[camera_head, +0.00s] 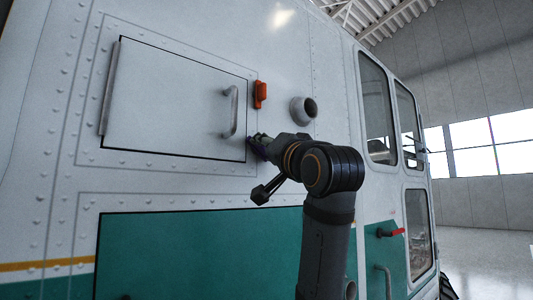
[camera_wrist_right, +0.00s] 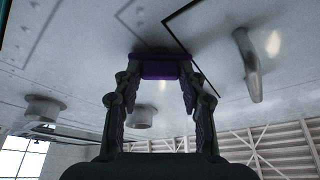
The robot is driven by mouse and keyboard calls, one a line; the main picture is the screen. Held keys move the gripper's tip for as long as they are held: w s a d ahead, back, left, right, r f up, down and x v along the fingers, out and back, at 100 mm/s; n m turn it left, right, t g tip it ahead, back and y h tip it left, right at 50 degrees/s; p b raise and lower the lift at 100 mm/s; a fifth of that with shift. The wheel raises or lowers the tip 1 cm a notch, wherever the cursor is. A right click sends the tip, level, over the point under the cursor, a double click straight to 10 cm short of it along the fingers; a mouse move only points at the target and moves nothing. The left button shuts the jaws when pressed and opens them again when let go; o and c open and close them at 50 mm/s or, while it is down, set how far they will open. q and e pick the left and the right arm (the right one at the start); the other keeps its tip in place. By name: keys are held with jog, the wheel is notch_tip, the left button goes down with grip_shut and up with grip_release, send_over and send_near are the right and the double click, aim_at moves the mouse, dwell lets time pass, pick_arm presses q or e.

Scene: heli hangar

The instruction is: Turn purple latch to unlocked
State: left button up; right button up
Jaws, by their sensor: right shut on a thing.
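The purple latch (camera_head: 254,152) is on the white helicopter side, at the lower right corner of the hatch door (camera_head: 175,100). In the right wrist view the latch (camera_wrist_right: 160,70) shows as a purple bar lying crosswise between the fingertips. My right gripper (camera_head: 260,144) is shut on the latch; its fingers also show in the right wrist view (camera_wrist_right: 160,64), one on each side. The gripper hides part of the latch in the head view. My left gripper is not in view.
An orange-red latch (camera_head: 260,94) sits at the hatch's upper right, beside the hatch handle (camera_head: 231,112). A round grey fitting (camera_head: 303,110) sticks out right of it. A red handle (camera_head: 390,232) is on the green door at lower right. Open floor (camera_head: 485,245) lies at far right.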

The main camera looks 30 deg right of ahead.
jog(key=m+g, duration=0.1)
jog(key=m, duration=0.3)
jog(key=m+g+h, duration=0.1)
jog(key=m, duration=0.2)
jog(key=m+g, duration=0.2)
jog(key=m, duration=0.2)
jog(key=shift+a+r+m+h+b, duration=0.15)
jog(key=shift+r+m+h+b, duration=0.15)
jog(key=shift+h+b, duration=0.1)
jog(key=o, duration=1.1)
jog(key=shift+s, duration=0.1)
jog(key=shift+o, duration=0.2)
